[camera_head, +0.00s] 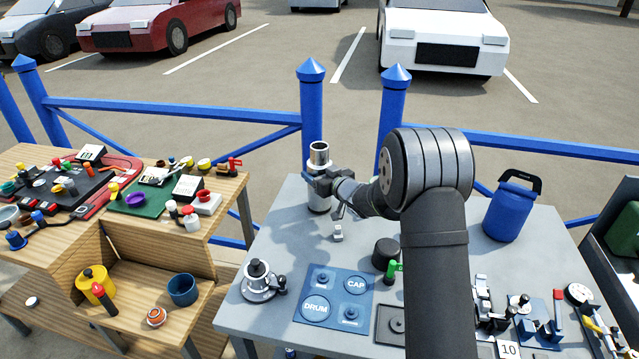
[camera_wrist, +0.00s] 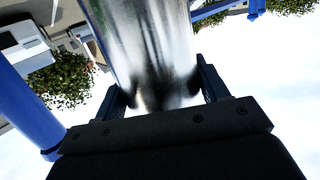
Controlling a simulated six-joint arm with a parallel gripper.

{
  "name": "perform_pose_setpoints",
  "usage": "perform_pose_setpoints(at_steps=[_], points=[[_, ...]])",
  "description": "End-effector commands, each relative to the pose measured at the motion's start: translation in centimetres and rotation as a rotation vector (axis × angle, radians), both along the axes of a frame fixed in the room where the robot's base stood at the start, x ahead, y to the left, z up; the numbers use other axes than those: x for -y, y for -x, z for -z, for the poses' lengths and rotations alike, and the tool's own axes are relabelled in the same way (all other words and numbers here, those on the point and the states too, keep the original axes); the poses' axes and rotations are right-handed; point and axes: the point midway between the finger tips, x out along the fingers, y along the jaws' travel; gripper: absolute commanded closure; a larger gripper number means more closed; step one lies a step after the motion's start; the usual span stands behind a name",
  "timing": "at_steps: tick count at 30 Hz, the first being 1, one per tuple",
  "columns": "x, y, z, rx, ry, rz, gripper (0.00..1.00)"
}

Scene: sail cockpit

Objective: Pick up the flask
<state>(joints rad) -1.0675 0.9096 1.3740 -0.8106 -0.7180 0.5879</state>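The flask (camera_head: 319,155) is a shiny silver cylinder with a dark opening at its top. It is upright at the back left of the grey table, and I cannot tell whether its base touches the tabletop. My gripper (camera_head: 322,184) is at its side, around the middle of its height. In the wrist view the flask (camera_wrist: 150,45) fills the space between the two fingers of my gripper (camera_wrist: 163,92). Both fingers lie against its sides, with no clear gap. Part of the flask is hidden behind my gripper in the head view.
The grey table (camera_head: 290,235) also holds a blue canister (camera_head: 508,212), a blue mat (camera_head: 333,296) marked DRUM and CAP, a silver fitting (camera_head: 259,280) and a dark round knob (camera_head: 385,251). A blue railing (camera_head: 312,105) stands close behind. A cluttered wooden bench (camera_head: 130,240) is left.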

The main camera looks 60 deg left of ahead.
Motion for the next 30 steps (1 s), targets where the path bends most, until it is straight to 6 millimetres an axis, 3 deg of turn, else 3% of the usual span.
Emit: perform_pose_setpoints(at_steps=[16, 28, 30], points=[[0.0, 0.0, -0.8, 0.001, -0.003, 0.0, 0.7], [0.0, 0.0, -4.5, 0.002, -0.005, 0.0, 0.7], [0.8, -0.7, -4.9, 0.002, -0.004, 0.002, 0.7]])
